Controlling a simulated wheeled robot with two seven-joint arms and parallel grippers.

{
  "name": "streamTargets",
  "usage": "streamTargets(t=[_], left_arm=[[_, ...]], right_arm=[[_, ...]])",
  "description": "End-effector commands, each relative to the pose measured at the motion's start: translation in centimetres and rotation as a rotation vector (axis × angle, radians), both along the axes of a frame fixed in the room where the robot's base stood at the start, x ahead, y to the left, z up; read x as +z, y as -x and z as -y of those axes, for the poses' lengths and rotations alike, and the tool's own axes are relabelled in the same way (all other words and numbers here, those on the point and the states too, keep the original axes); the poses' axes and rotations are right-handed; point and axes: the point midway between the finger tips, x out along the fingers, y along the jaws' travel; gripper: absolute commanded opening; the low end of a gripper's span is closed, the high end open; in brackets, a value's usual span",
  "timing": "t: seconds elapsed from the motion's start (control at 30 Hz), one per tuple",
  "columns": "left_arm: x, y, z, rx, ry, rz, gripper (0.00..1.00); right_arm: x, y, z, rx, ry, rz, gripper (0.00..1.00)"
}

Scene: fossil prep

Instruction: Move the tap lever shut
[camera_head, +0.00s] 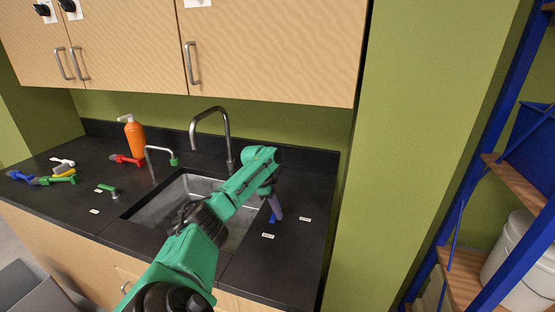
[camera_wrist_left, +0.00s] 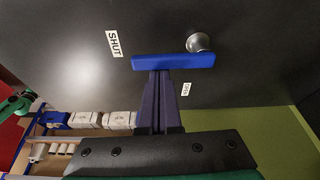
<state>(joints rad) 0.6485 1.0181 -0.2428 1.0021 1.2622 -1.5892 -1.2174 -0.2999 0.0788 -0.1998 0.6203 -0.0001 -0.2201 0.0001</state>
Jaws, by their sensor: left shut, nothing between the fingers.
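The blue tap lever (camera_wrist_left: 173,62) lies across the left wrist view, with its round silver pivot (camera_wrist_left: 199,42) near its right end. A SHUT label (camera_wrist_left: 113,44) is on the dark counter beyond its left end. Another label (camera_wrist_left: 186,89), seemingly OPEN, is on the near side by my fingers. My left gripper (camera_wrist_left: 159,76) is shut and empty, its purple fingertips at the lever's near edge; whether they touch cannot be told. In the head view my left gripper (camera_head: 275,208) points down at the counter right of the sink, largely hiding the lever.
The sink (camera_head: 160,207) has a tall grey faucet (camera_head: 222,124) behind it. A smaller spout (camera_head: 160,150) and a green lever (camera_head: 107,188) are to its left. Wall cupboards hang above; a blue-framed shelf is at right.

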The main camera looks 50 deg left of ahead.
Motion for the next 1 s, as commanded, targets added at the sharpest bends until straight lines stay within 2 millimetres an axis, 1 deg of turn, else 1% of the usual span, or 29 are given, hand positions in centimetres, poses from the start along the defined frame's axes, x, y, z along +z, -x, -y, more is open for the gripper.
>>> streamTargets(t=[0.07,0.17,0.23,0.27,0.3,0.5,0.63,0.7,0.8,1.0], left_arm=[[0.3,-0.4,0.6,-0.002,0.001,0.0,0.0],[0.6,-1.4,2.1,-0.002,0.003,0.001,0.0],[0.7,-2.3,3.5,-0.001,0.004,0.001,0.0],[0.8,-2.2,3.1,0.003,0.0,0.004,0.0],[1.5,-2.0,2.6,0.005,-0.003,0.005,0.0],[6.1,-1.0,1.4,0.005,-0.001,0.006,0.0],[8.4,-0.5,0.8,0.004,0.001,0.004,0.0],[9.0,-0.4,0.7,0.005,0.001,0.002,0.0],[9.4,-0.2,0.6,0.004,0.001,0.0,0.0],[9.5,-0.2,0.6,0.004,0.0,0.0,0.0]], right_arm=[[0.7,0.0,0.1,0.0,0.001,-0.001,0.5],[2.0,0.1,0.1,0.001,0.001,-0.002,0.5],[3.1,0.1,0.2,0.001,0.002,-0.002,0.5],[2.1,0.1,0.1,0.001,0.002,-0.002,0.5],[1.3,0.2,0.2,0.001,0.002,-0.004,0.5],[-0.2,0.2,0.2,0.001,0.003,-0.003,0.5],[-0.6,0.2,0.2,0.001,0.003,-0.003,0.5],[-0.7,0.2,0.2,0.001,0.003,-0.003,0.5],[-0.7,0.1,0.2,0.001,0.003,-0.003,0.5],[-0.6,0.1,0.2,0.001,0.002,-0.002,0.5]])
